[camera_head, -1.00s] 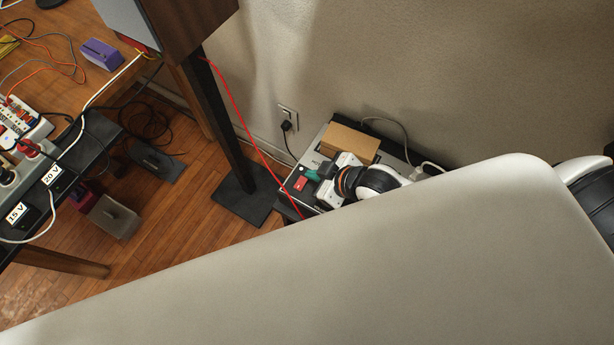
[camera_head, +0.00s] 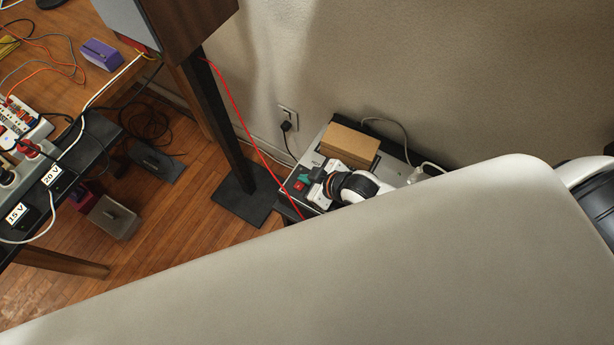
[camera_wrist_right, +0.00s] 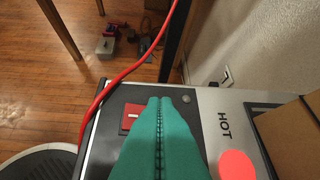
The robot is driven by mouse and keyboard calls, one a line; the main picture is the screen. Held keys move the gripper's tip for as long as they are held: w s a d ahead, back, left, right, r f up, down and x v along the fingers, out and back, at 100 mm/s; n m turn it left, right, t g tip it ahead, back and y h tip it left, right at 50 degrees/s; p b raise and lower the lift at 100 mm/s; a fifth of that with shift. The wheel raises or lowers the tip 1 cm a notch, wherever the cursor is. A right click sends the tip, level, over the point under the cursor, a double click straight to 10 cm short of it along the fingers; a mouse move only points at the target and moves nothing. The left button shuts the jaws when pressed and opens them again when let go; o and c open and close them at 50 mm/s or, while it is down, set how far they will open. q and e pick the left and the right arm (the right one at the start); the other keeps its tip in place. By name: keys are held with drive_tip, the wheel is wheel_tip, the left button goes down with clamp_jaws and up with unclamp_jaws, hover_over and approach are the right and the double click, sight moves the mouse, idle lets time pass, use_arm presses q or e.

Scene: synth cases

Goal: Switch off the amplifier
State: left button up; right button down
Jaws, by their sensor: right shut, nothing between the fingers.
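A low black-and-silver device (camera_head: 325,146) stands by the wall; it may be the amplifier, but no such name is readable. Its top bears a red rocker switch (camera_wrist_right: 131,117) with a pale mark, a round red disc (camera_wrist_right: 236,165) and the word HOT. My right gripper (camera_wrist_right: 160,100) is shut and empty, its teal fingers over the black panel. The tips appear just right of the switch in the right wrist view; whether they touch the panel is unclear. The right gripper (camera_head: 303,178) partly covers the panel in the head view. My left gripper is not in view.
A cardboard box (camera_head: 350,144) rests on the device. A red cable (camera_wrist_right: 122,75) passes close left of the switch. A speaker stand (camera_head: 240,192) stands to the left. A cluttered desk (camera_head: 105,85) is farther left. A large pale shape hides the lower right.

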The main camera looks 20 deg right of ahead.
drive_tip(key=shift+s, duration=0.1)
drive_tip(key=shift+s+a+r+p, duration=0.1)
drive_tip(key=shift+s+a+p, duration=0.3)
drive_tip(key=shift+a+p, duration=0.2)
idle(0.3)
drive_tip(key=shift+r+p, duration=0.3)
drive_tip(key=r+p, duration=0.4)
drive_tip(key=p, duration=0.1)
drive_tip(key=shift+w+d+r, duration=0.2)
drive_tip(key=shift+s+d+r+b, duration=0.25)
drive_tip(key=shift+s+d+b, duration=0.35)
drive_tip(key=shift+s, duration=0.1)
drive_tip(key=v, duration=0.7)
drive_tip(key=shift+w+d+r, duration=0.2)
drive_tip(key=shift+d+r, duration=0.1)
drive_tip(key=shift+d, duration=0.25)
